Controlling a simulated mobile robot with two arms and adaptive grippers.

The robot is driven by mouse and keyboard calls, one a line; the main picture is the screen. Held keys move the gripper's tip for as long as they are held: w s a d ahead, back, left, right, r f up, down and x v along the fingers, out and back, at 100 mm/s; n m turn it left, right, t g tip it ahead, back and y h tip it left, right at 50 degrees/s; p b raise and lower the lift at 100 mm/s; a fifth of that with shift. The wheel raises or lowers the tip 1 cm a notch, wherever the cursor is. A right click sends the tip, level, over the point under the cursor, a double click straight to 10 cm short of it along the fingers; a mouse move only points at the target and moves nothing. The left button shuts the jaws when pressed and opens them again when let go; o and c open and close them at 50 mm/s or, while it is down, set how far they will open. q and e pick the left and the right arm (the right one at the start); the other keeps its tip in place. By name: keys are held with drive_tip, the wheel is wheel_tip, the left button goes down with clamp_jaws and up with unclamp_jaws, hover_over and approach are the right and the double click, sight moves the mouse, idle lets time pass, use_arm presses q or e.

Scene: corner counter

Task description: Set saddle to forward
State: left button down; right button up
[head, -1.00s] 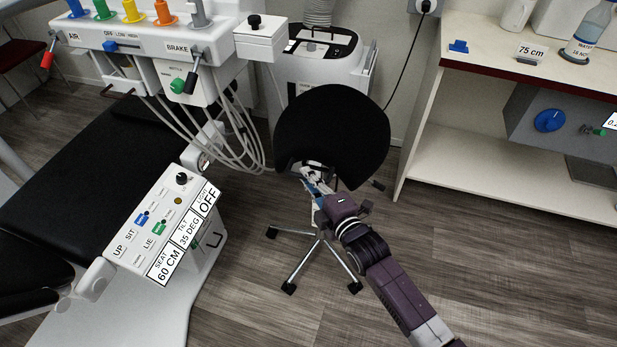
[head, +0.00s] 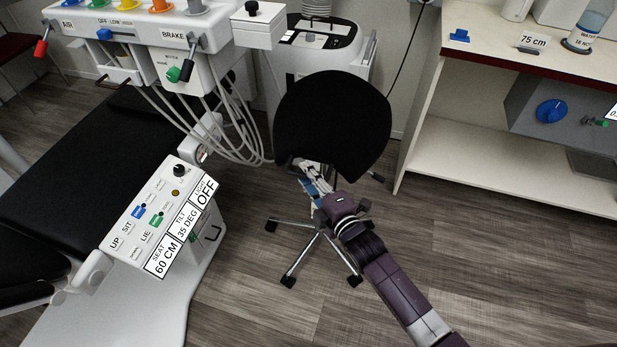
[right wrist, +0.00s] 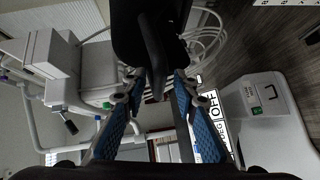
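The saddle (head: 335,115) is the black seat of a wheeled stool in the middle of the head view. It looks tilted, with its broad top facing me. My right gripper (head: 306,168) is at its near lower-left edge. The exact contact is hard to see in the dark. My left gripper is not in view.
A small lever (head: 376,177) sticks out at the saddle's right. The stool's legs (head: 300,255) stand on the wood floor. A black treatment chair (head: 85,165) and a control box (head: 165,215) are on the left, hoses (head: 235,130) behind, and a shelf counter (head: 480,140) at right. Floor at lower right is clear.

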drive_tip(key=v, duration=1.2)
drive_tip(key=shift+f, duration=0.1)
drive_tip(key=s+d+f+m+g+h, duration=0.2)
drive_tip(key=s+d+f+m, duration=0.15)
drive_tip(key=f, duration=0.65)
drive_tip(key=s+d+f+m+g+h, duration=0.1)
drive_tip(key=s+d+f+m+g, duration=0.2)
drive_tip(key=f, duration=0.7)
drive_tip(key=s+d+f+m+g+h, duration=0.1)
drive_tip(key=s+d+f+m+h, duration=0.25)
drive_tip(key=f, duration=0.65)
drive_tip(key=s+d+f+m+g, duration=0.2)
drive_tip(key=s+f, duration=0.4)
drive_tip(key=s, duration=0.4)
drive_tip(key=s+d+f+m+g, duration=0.3)
drive_tip(key=s+f, duration=0.3)
drive_tip(key=s, duration=0.5)
drive_tip(key=s+d+f+m+g+h, duration=0.1)
drive_tip(key=s+f+m, duration=0.3)
drive_tip(key=s, duration=0.7)
wheel_tip(320, 180, down, 3)
drive_tip(key=shift+s+d+r+g, duration=0.2)
drive_tip(key=shift+d+g, duration=0.5)
drive_tip(key=shift+d, duration=0.1)
